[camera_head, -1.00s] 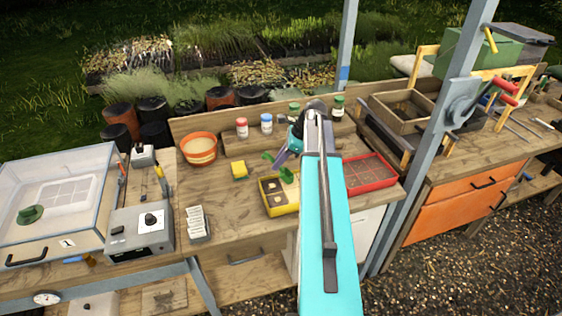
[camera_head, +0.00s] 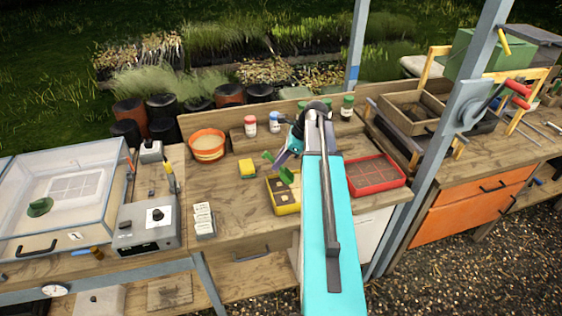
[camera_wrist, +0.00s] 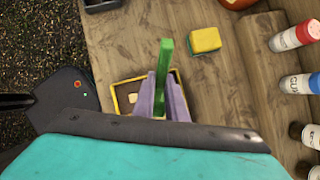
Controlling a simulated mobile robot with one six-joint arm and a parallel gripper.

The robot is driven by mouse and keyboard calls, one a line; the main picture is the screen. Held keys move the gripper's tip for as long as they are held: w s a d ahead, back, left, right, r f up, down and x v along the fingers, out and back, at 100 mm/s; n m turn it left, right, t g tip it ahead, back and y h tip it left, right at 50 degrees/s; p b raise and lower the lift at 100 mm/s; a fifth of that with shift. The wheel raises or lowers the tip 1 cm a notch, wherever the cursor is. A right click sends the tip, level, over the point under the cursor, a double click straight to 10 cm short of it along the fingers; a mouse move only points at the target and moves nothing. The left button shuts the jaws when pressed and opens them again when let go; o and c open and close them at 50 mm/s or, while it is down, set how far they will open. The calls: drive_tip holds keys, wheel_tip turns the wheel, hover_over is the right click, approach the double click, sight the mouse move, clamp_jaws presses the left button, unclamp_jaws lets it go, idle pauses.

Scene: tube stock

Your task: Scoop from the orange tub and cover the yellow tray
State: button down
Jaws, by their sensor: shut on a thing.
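The orange tub (camera_head: 207,157) stands at the back left of the bench with pale tan material inside. Its edge also shows at the top of the wrist view (camera_wrist: 236,3). The yellow tray (camera_head: 288,210) has dark cells with pale patches; my arm hides its right side. It also shows in the wrist view (camera_wrist: 114,98), partly behind my gripper. My gripper (camera_head: 287,157) has purple fingers, seen in the wrist view (camera_wrist: 165,98), shut on a green scoop (camera_wrist: 165,62). The scoop (camera_head: 287,176) is over the tray's far side; whether its bowl holds material is unclear.
A yellow sponge (camera_head: 247,168) lies between tub and tray. A red tray (camera_head: 377,190) lies right of my arm. Several capped bottles (camera_head: 274,123) stand along the back. A white label holder (camera_head: 204,220) is at the front left. Bare bench lies left of the yellow tray.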

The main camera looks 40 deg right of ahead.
drive_tip(key=shift+w+a, duration=0.2)
drive_tip(key=shift+a, duration=0.3)
drive_tip(key=shift+w+a, duration=0.15)
drive_tip(key=shift+a, duration=0.3)
drive_tip(key=shift+w+a, duration=0.15)
drive_tip(key=shift+a, duration=0.2)
drive_tip(key=shift+w+a, duration=0.3)
drive_tip(key=shift+a, duration=0.35)
drive_tip(key=shift+w+a, duration=0.1)
drive_tip(key=shift+a, duration=0.25)
drive_tip(key=shift+w+a, duration=0.1)
drive_tip(key=shift+a, duration=0.2)
drive_tip(key=shift+d, duration=0.15)
drive_tip(key=shift+s+d, duration=0.5)
drive_tip(key=shift+d, duration=0.75)
drive_tip(key=shift+s+d, duration=0.55)
drive_tip(key=shift+d, duration=0.7)
drive_tip(key=shift+s+d, duration=0.5)
drive_tip(key=shift+d, duration=0.75)
drive_tip(key=shift+r, duration=0.1)
